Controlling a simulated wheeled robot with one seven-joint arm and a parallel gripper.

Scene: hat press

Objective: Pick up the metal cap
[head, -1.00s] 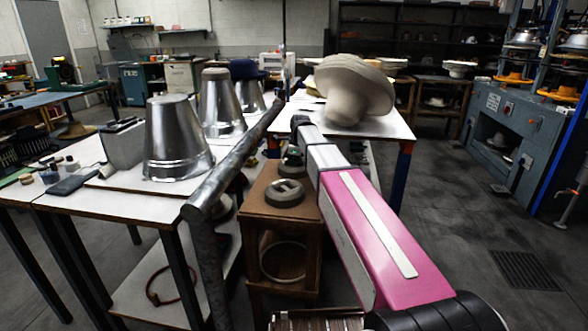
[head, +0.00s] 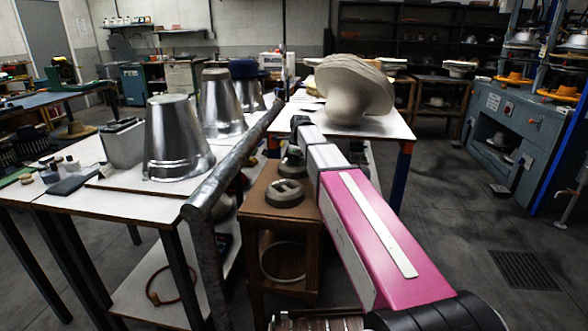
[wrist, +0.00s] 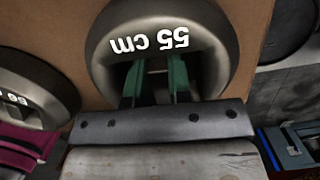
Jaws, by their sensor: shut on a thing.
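The metal cap is a round grey piece marked "55 cm" (wrist: 212,62) in the wrist view. It sits on a brown wooden surface, with a narrow bar across its hollow middle. My gripper (wrist: 156,80) has its green fingers down in that hollow and is shut on the cap. A second, similar grey piece (wrist: 30,88) lies to the left with partly cut-off markings. In the head view, two grey pieces sit on a small wooden stand: a nearer one (head: 285,193) and a farther one (head: 291,161), partly hidden. My fingers cannot be made out there.
The wooden stand (head: 257,213) is beside a white table (head: 90,207) holding metal cones (head: 175,140). A large pale hat form (head: 350,88) stands on a table behind. A metal pipe (head: 235,160) slants close on the left. Floor at the right is open.

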